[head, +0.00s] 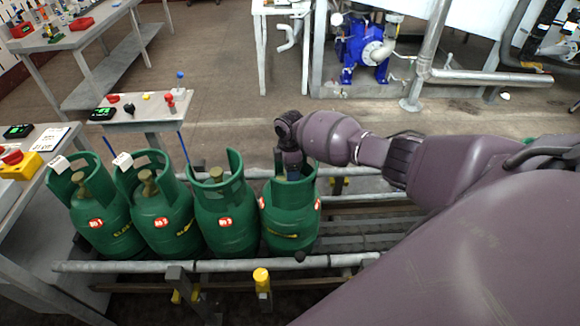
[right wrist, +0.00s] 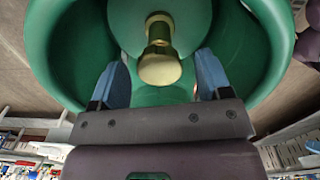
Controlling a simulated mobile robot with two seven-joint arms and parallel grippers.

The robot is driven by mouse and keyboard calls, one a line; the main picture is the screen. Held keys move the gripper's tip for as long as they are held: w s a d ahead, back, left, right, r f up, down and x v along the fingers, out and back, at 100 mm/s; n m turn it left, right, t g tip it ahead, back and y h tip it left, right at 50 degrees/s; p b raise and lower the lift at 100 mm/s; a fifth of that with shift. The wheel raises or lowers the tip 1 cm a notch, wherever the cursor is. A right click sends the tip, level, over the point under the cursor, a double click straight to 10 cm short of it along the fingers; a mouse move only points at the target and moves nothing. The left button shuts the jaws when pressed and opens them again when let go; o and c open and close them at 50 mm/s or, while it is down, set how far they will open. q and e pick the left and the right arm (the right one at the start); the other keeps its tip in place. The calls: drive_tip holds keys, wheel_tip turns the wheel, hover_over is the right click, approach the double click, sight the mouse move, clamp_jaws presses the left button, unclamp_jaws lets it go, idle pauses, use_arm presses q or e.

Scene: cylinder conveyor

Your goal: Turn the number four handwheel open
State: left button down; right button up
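Four green gas cylinders stand in a row; the rightmost, the fourth (head: 290,215), has its label only partly turned to the head view. My right arm reaches over it, and my right gripper (head: 291,172) points down inside its collar, hiding its valve from the head. In the right wrist view, the brass valve with its round handwheel (right wrist: 160,68) stands inside the green collar (right wrist: 65,50). The blue fingers of my right gripper (right wrist: 163,68) are apart on either side of the handwheel, with visible gaps. My left gripper is not in view.
The other cylinders, first (head: 100,215), second (head: 165,215) and third (head: 226,215), stand close together to the left. A metal rail (head: 210,266) runs in front of them. A small table (head: 150,112) stands behind. The conveyor's right part is empty.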

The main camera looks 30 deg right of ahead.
wheel_tip(320, 180, up, 11)
drive_tip(key=p, duration=0.1)
idle(0.7)
drive_tip(key=shift+f, duration=0.1)
idle(0.4)
drive_tip(key=w+a+r+m+t, duration=0.3)
drive_tip(key=w+a+r+t, duration=0.2)
drive_tip(key=w+t, duration=0.25)
drive_tip(key=s+a+f+m+t+y, duration=0.1)
drive_tip(key=s+a+m+t+y, duration=0.2)
drive_tip(key=s+a+t, duration=0.45)
drive_tip(key=s+d+f+m+g+h, duration=0.1)
drive_tip(key=s+f+m, duration=0.2)
drive_tip(key=s+f, duration=0.4)
drive_tip(key=s+d+f+m+g+h, duration=0.1)
drive_tip(key=s+f, duration=0.6)
drive_tip(key=s, duration=1.5)
drive_tip(key=m+g+h, duration=0.1)
drive_tip(key=m, duration=0.1)
drive_tip(key=shift+m, duration=0.4)
